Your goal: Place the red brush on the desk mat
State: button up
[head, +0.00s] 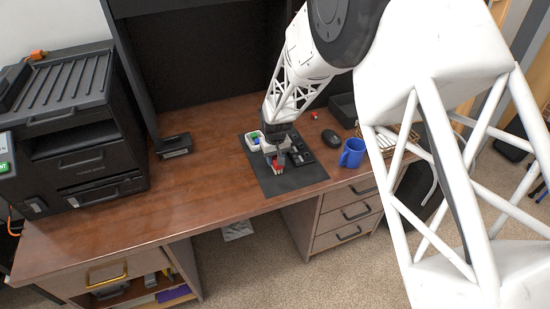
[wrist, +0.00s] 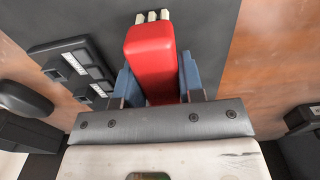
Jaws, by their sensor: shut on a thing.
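The red brush (wrist: 152,55) has a red body and pale bristles at its far end in the wrist view. My gripper (wrist: 155,80) is shut on it, with a blue-grey finger on each side. In the head view the red brush (head: 278,169) shows below my gripper (head: 275,160), over the dark desk mat (head: 300,181). The desk mat (wrist: 205,32) is the dark grey surface behind the brush in the wrist view. I cannot tell whether the brush touches the mat.
A black holder with pale slots (head: 301,154) lies on the mat's right side. A white container (head: 252,137) with green and blue things is at its back left. The mat's front is clear.

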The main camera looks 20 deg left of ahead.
jog(key=shift+f, duration=0.35)
dwell(0.4)
jog(key=o, duration=0.7)
jog(key=o, duration=0.6)
jog(key=shift+r, duration=0.2)
jog(key=shift+r, duration=3.8)
